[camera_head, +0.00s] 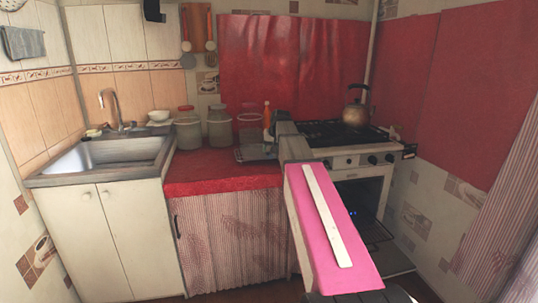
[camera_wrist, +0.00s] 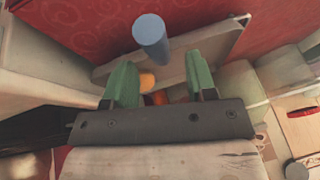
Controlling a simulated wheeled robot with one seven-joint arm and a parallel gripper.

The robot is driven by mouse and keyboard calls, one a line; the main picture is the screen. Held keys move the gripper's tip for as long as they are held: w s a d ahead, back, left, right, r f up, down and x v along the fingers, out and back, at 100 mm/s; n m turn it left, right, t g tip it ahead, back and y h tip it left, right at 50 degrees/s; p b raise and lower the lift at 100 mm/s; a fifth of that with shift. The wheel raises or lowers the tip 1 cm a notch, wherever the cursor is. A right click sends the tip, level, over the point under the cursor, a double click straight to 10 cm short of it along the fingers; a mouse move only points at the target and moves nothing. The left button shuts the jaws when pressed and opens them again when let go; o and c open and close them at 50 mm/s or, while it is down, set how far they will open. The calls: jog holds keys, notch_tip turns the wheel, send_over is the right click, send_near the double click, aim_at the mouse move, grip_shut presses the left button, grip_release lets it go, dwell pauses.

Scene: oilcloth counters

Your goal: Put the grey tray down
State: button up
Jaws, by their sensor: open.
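The grey tray (camera_wrist: 176,70) lies below my gripper in the wrist view, with a blue cylinder (camera_wrist: 151,40) on it. In the head view the tray (camera_head: 246,156) appears to rest on the red counter, near its right end by the stove. My gripper (camera_wrist: 160,62) is open, its two green fingers apart over the tray. An orange rounded thing (camera_wrist: 147,81) shows between the fingers; I cannot tell whether they touch the tray. In the head view my arm hides part of the gripper and the tray's right side.
The red oilcloth counter (camera_head: 205,174) has bare room left of the tray. Lidded jars (camera_head: 188,132) stand behind, near the sink (camera_head: 108,152). The stove (camera_head: 345,157), with a kettle (camera_head: 355,112) on it, is at right, with its oven door lowered.

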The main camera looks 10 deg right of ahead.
jog(key=v, duration=0.8)
jog(key=shift+r, duration=0.25)
jog(key=s+a+f+g, duration=0.1)
jog(key=s+f, duration=0.3)
jog(key=f, duration=0.3)
jog(key=s+a+f, duration=0.2)
jog(key=s+f, duration=0.1)
jog(key=f, duration=0.4)
jog(key=s+a+f+g, duration=0.1)
jog(key=s+f, duration=0.3)
jog(key=f, duration=0.3)
jog(key=s+a+f+g+h, duration=0.2)
jog(key=s+a+f, duration=0.2)
jog(key=s+f, duration=1.3)
jog(key=shift+s+n+g, duration=0.3)
jog(key=shift+s+n, duration=0.1)
jog(key=shift+s, duration=0.25)
